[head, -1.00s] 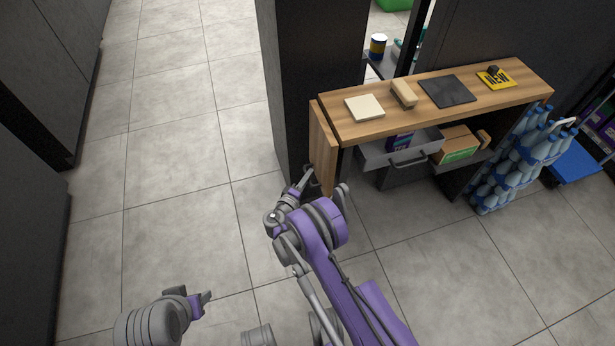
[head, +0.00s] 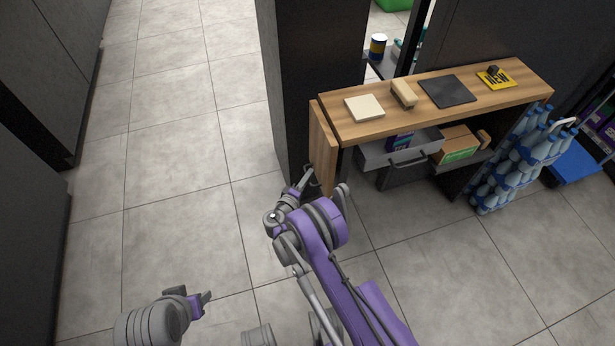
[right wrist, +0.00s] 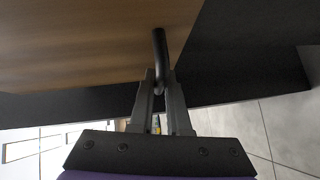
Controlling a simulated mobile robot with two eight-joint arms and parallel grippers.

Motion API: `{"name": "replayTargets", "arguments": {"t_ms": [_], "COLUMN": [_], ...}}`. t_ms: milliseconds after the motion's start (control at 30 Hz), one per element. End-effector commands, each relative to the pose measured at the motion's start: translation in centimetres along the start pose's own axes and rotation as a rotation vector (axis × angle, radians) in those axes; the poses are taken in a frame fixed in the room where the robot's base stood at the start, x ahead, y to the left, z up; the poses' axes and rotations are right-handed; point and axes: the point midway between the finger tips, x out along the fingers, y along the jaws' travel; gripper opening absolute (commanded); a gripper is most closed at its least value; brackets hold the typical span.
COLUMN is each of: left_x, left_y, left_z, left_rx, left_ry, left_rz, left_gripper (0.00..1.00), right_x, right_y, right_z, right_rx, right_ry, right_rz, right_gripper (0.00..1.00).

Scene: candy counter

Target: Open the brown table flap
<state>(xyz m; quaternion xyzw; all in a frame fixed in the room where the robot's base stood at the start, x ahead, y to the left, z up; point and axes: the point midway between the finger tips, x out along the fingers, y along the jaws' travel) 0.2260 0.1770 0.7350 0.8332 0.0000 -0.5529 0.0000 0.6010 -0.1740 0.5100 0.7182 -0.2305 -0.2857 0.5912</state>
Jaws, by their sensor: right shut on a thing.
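The brown table flap (head: 322,145) hangs down at the left end of the wooden counter (head: 440,98). In the right wrist view the underside or face of the flap (right wrist: 80,45) fills the upper left. A dark handle (right wrist: 159,50) sticks out from it. My right gripper (head: 306,178) is at the flap's lower edge; in the right wrist view its fingers (right wrist: 160,88) are shut on the handle's end. My left gripper (head: 208,296) is low at the left, away from the counter; its fingertips are too small to tell open from shut.
A pale square pad (head: 364,107), a wooden block (head: 404,93), a dark mat (head: 447,91) and a yellow sign (head: 495,78) lie on the counter. A grey drawer (head: 400,150) is open below. Bottle packs (head: 515,165) stand at right. A dark pillar (head: 305,80) stands behind the flap. Tiled floor at left is clear.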

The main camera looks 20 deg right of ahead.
Motion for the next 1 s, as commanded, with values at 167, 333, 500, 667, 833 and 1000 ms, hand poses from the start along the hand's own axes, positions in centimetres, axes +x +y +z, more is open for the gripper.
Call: {"name": "replayTargets", "arguments": {"t_ms": [167, 333, 500, 667, 833, 1000], "left_x": [0.0, 0.0, -0.1, -0.3, -0.9, -1.9], "left_y": [0.0, 0.0, 0.0, 0.0, 0.0, 0.0], "left_z": [0.0, 0.0, 0.0, -0.1, -0.3, -0.7], "left_rx": [0.0, 0.0, 0.0, 0.0, 0.0, 0.0], "left_ry": [0.0, 0.0, 0.0, 0.001, 0.003, 0.007], "left_rz": [0.0, 0.0, 0.0, 0.0, 0.0, 0.0], "left_gripper": [0.5, 0.5, 0.5, 0.5, 0.5, 0.5], "right_x": [0.0, 0.0, -0.2, -1.0, -2.9, -5.6], "right_y": [0.0, 0.0, 0.0, 0.1, 0.6, 1.6], "right_z": [0.0, 0.0, -0.2, -1.0, -2.9, -5.6], "right_rx": [0.0, 0.0, 0.007, 0.037, 0.105, 0.206], "right_ry": [-0.001, -0.001, 0.0, 0.0, 0.001, 0.003], "right_rz": [-0.001, -0.001, -0.007, -0.037, -0.106, -0.207], "right_gripper": [0.0, 0.0, 0.0, 0.0, 0.0, 0.0]}}
